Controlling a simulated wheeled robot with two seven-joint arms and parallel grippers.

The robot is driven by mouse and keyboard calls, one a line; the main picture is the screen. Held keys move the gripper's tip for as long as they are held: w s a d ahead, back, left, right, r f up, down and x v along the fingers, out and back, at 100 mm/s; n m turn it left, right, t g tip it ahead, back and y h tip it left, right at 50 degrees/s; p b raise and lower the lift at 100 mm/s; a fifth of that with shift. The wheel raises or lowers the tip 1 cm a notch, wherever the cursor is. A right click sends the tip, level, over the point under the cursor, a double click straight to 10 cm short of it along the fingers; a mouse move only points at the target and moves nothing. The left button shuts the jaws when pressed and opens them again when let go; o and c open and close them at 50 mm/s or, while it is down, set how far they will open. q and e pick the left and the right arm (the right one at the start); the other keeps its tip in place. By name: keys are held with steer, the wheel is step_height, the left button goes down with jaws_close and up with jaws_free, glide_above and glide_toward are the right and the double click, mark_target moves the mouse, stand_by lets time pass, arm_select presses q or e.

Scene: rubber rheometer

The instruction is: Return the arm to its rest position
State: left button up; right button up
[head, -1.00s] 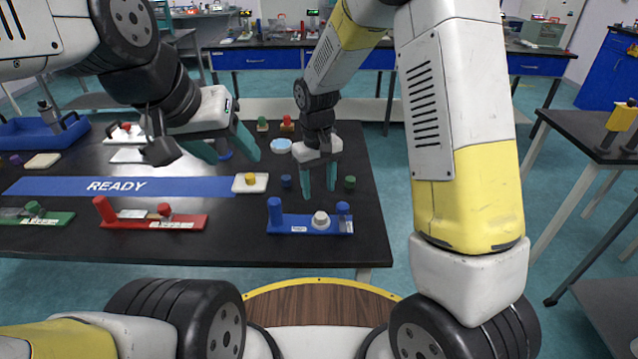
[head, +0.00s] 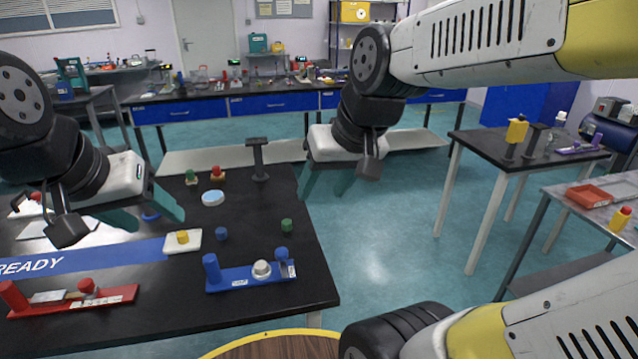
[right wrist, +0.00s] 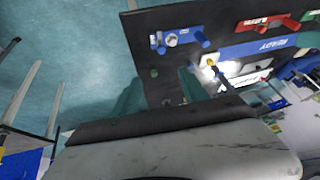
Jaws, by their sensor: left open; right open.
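My right gripper (head: 326,182) is open and empty. It hangs in the air at the right edge of the black table (head: 315,285), and its teal fingers also show in the right wrist view (right wrist: 160,92). My left gripper (head: 152,212) is open and empty over the left part of the table. The blue fixture (head: 225,278) with a grey-white round piece stands near the front right of the table, apart from both grippers.
A red fixture (head: 110,299) and a white tray (head: 194,248) with a yellow piece are on the table. A black T-shaped stand (head: 258,160) rises at its back edge. Side tables (head: 480,150) stand to the right. Open floor (head: 385,265) lies between.

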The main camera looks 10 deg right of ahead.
steer(key=s, duration=0.2)
steer(key=s+d, duration=0.1)
steer(key=shift+r+m+t, duration=0.3)
steer(key=shift+t, duration=0.1)
